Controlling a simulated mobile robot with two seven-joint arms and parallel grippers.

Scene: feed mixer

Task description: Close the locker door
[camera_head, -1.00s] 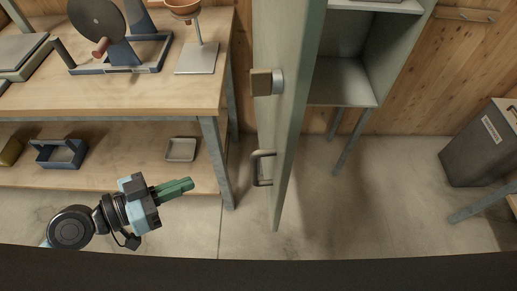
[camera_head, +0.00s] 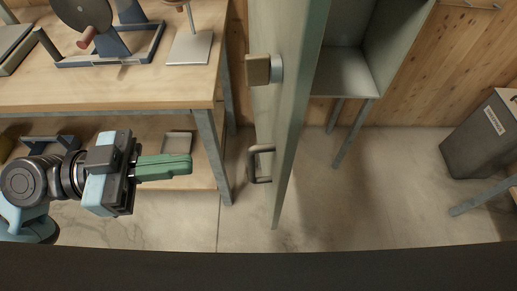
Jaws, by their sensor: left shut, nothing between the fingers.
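The locker door (camera_head: 289,120) stands wide open, seen nearly edge-on in the middle of the head view. It has a metal pull handle (camera_head: 259,164) low on its left face and a tan and grey latch block (camera_head: 263,69) above that. The grey-green locker (camera_head: 347,75) is open behind it, to the right. My left gripper (camera_head: 190,166), with green fingers, is shut and empty. It is left of the door handle, clearly apart from it, and points right toward it. My right gripper is not in view.
A wooden workbench (camera_head: 120,92) with a lower shelf is at left, its metal leg (camera_head: 213,155) between my gripper and the door. A small tray (camera_head: 177,143) lies on the shelf. A grey bin (camera_head: 481,142) stands at right. The floor between door and bin is clear.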

